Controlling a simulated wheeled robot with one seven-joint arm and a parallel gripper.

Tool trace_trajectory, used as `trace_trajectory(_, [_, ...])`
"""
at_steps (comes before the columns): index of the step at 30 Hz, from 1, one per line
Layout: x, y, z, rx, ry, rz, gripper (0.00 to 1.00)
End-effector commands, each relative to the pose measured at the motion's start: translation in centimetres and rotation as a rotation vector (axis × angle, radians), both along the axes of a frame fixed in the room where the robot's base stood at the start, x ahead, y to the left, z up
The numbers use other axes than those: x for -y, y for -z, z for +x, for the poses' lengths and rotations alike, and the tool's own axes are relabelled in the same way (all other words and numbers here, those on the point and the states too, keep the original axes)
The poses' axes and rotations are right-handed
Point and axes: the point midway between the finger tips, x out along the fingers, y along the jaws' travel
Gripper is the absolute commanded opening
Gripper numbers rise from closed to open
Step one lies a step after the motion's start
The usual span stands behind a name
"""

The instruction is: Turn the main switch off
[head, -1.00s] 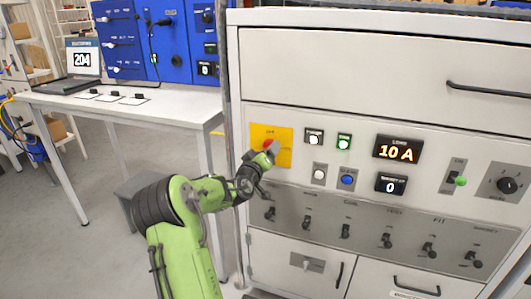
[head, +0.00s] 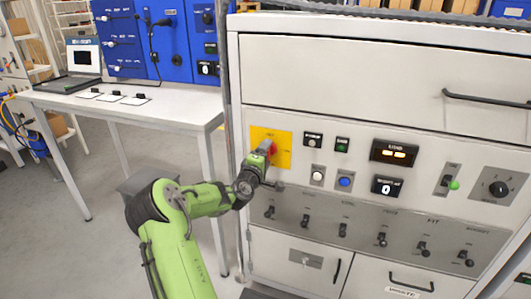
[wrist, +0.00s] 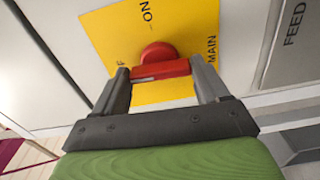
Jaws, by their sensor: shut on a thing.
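The main switch is a red rotary handle (head: 273,149) on a yellow plate (head: 286,160) at the left of the cabinet's control panel. In the wrist view the red handle (wrist: 160,65) sits between the two grey fingers of my gripper (wrist: 161,72), which is shut on it. The handle's grip bar lies across from finger to finger. The yellow plate (wrist: 195,22) carries the words "ON" and "MAIN"; another label is mostly hidden by the handle. In the head view my gripper (head: 268,150) covers part of the switch.
Right of the plate are push buttons, a load display (head: 394,152) showing dashes, a counter reading 0 (head: 387,187), and a dark green lamp (head: 342,145). A row of toggle switches (head: 342,230) lies below. A white table (head: 150,108) stands left.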

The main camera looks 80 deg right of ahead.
Motion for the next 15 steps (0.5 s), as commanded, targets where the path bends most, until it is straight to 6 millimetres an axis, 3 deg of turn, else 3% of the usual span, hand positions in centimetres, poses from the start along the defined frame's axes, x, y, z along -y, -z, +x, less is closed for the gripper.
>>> trace_trajectory(15, [-0.03, 0.13, 0.05, -0.073, -0.001, 0.009, 0.44])
